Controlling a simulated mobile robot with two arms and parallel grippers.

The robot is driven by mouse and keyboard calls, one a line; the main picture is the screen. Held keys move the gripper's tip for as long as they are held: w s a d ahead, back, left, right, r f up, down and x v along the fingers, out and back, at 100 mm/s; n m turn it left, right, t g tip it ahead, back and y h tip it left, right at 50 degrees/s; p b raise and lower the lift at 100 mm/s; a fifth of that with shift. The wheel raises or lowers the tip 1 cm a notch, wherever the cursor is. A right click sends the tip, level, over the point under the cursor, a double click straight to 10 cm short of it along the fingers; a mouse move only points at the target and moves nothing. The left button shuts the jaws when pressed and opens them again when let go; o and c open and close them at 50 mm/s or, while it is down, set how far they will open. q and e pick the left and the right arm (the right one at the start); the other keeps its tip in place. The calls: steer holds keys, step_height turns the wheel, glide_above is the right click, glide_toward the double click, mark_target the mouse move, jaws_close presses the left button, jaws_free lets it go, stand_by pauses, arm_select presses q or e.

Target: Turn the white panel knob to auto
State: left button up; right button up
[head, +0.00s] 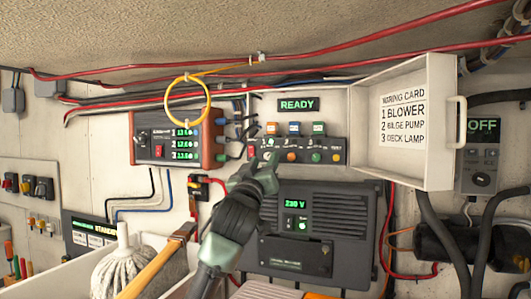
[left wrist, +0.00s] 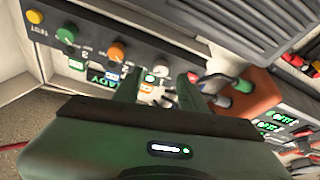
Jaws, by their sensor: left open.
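The white panel knob (left wrist: 152,76) is at the end of a row of knobs on a dark control strip (head: 328,147) under a green READY display (head: 298,105). In the left wrist view it shows small, between and beyond my fingertips. The knob's pointer and label cannot be read. My right gripper is not in view.
Orange (left wrist: 118,50) and green (left wrist: 67,33) knobs sit beside the white one. An orange-ended unit (head: 178,137) hangs left, with a yellow cable loop (head: 187,101). An open cabinet door (head: 405,120) stands right. A 230 V unit (head: 318,227) is below. A mop (head: 124,269) stands lower left.

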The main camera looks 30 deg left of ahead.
arm_select(q)
steer(key=shift+x, duration=1.05)
steer(key=shift+f, duration=0.15)
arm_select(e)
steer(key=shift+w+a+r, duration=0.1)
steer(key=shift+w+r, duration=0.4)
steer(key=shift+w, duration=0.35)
arm_select(q)
jaws_close()
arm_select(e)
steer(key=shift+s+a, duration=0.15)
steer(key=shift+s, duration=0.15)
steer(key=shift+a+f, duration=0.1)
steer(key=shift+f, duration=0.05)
